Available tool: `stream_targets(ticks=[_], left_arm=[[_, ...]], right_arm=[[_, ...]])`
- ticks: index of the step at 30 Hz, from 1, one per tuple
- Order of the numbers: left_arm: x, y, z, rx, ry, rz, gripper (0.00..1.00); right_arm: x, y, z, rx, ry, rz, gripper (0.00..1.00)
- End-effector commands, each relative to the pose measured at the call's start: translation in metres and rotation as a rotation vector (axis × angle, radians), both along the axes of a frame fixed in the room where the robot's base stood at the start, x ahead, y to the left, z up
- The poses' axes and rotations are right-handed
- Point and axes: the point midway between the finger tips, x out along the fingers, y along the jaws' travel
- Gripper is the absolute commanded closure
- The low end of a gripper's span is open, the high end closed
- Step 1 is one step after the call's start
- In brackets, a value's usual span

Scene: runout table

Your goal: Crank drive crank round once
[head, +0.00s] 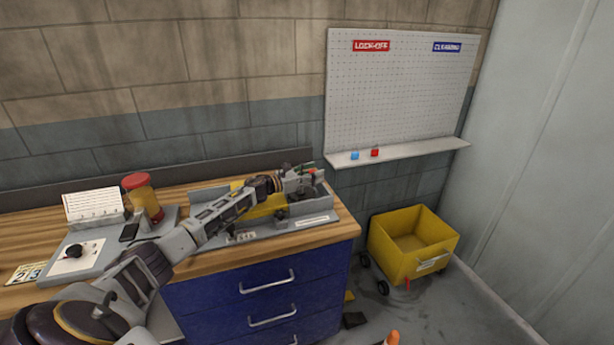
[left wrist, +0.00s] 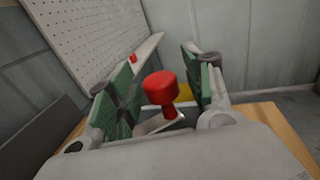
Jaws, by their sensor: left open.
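The crank's red knob (left wrist: 160,88) stands upright on a short red stem above a pale crank arm (left wrist: 156,124) in the left wrist view. My left gripper (head: 307,175) is open, with its green-padded fingers on either side of the knob. A gap shows between the knob and each pad, and I see no contact. In the head view the gripper is over the right end of a grey tray-like unit (head: 318,223) on the bench, and only a small red spot of the knob (head: 312,171) shows there. My right gripper is not in view.
A red-capped yellow jar (head: 140,197), a white card (head: 94,206) and a grey panel with a black knob (head: 73,251) are on the wooden bench at left. A narrow shelf (head: 420,152) holds a blue and a red block. A yellow cart (head: 412,243) stands right of the drawers.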

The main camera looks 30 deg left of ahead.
Motion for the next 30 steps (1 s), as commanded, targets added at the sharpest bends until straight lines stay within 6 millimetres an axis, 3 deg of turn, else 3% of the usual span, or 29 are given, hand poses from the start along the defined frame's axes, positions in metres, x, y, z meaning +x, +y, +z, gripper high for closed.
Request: stream_targets(ticks=[11, 30], left_arm=[[-0.011, 0.007, -0.001, 0.0, 0.001, 0.001, 0.5], [-0.048, 0.027, -0.001, 0.001, 0.0, 0.0, 0.5]], right_arm=[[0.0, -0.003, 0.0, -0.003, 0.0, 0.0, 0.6], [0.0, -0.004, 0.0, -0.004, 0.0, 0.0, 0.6]])
